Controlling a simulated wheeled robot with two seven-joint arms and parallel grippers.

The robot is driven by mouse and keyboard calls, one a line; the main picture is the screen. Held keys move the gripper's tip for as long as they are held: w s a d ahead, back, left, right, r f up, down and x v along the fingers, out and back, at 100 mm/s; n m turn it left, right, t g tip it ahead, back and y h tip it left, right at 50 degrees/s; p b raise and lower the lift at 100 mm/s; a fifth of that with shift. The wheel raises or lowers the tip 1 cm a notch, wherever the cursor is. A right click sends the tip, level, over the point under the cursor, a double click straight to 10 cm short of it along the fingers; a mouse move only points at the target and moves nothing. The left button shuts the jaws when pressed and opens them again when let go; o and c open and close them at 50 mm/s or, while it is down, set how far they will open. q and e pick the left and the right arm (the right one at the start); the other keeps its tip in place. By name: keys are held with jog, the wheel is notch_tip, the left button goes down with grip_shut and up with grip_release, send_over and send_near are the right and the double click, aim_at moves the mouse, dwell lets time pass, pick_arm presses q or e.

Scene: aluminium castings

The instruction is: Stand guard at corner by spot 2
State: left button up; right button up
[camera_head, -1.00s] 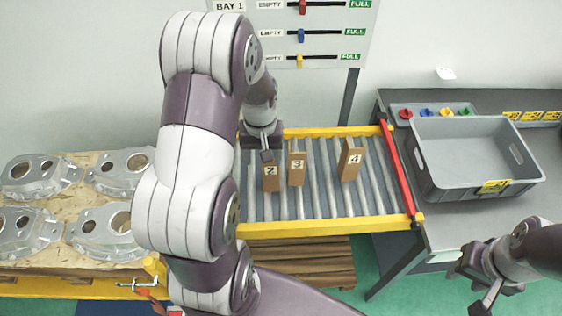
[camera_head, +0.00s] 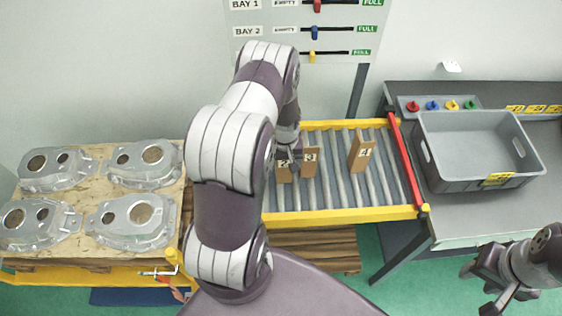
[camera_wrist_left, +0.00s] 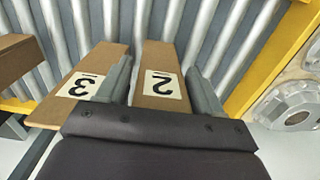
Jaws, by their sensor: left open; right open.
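My left gripper (camera_head: 289,160) is open over the left end of the roller conveyor (camera_head: 330,215), at the brown block marked 2 (camera_head: 284,175). In the left wrist view my left gripper (camera_wrist_left: 158,70) has one finger on each side of block 2 (camera_wrist_left: 160,60). Its left finger overlaps the near edge of block 3 (camera_wrist_left: 95,70) in that picture; whether they touch I cannot tell. Block 3 (camera_head: 309,162) stands just right of block 2. Block 4 (camera_head: 361,155) stands further right. My right gripper (camera_head: 478,290) is open and empty at the lower right. No spot or corner marked 2 is identifiable.
A pallet (camera_head: 85,250) of several aluminium castings (camera_head: 135,220) is left of the conveyor. A red bar (camera_head: 407,165) closes its right end. A grey crate (camera_head: 478,186) stands on the bench to the right. A slider board (camera_head: 300,45) hangs behind.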

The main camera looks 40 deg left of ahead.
pick_arm(q)
jog(key=shift+w+f, duration=0.15)
jog(key=c, duration=0.9)
